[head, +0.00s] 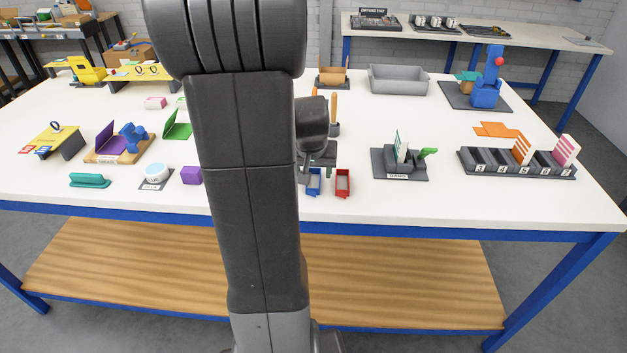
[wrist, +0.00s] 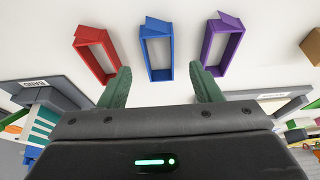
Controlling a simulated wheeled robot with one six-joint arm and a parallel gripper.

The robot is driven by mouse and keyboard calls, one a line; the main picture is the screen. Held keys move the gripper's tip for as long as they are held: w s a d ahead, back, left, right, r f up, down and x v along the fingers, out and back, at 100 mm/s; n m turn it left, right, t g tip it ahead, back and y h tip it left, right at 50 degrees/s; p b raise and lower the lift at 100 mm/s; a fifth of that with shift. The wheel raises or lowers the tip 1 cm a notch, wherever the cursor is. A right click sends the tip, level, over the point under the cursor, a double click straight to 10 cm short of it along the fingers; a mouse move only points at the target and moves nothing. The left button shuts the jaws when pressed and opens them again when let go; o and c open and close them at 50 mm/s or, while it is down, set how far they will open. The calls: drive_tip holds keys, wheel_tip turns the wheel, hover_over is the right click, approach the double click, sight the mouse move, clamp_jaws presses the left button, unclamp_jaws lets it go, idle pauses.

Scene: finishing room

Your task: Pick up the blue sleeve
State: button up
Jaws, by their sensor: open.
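The blue sleeve (wrist: 158,29) is an open rectangular frame in the wrist view, between a red sleeve (wrist: 91,36) and a purple sleeve (wrist: 227,24). My gripper (wrist: 160,70) is open, with its two green fingers apart and nothing held. The blue sleeve lies just beyond the fingertips, lined up with the gap between them. In the head view the blue sleeve (head: 314,189) is near the table's front edge, left of the red sleeve (head: 343,189). My gripper (head: 318,163) is just behind and over it there, partly hidden by my arm.
The white table (head: 450,205) is clear in front of the sleeves. A dark holder (head: 400,176) with cards stands to the right, and a slotted rack (head: 515,168) is farther right. A grey bin (head: 398,80) stands behind.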

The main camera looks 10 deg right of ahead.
sight(314, 182)
drive_tip(key=shift+x, duration=1.8)
drive_tip(key=shift+w, duration=0.1)
drive_tip(key=c, duration=0.9)
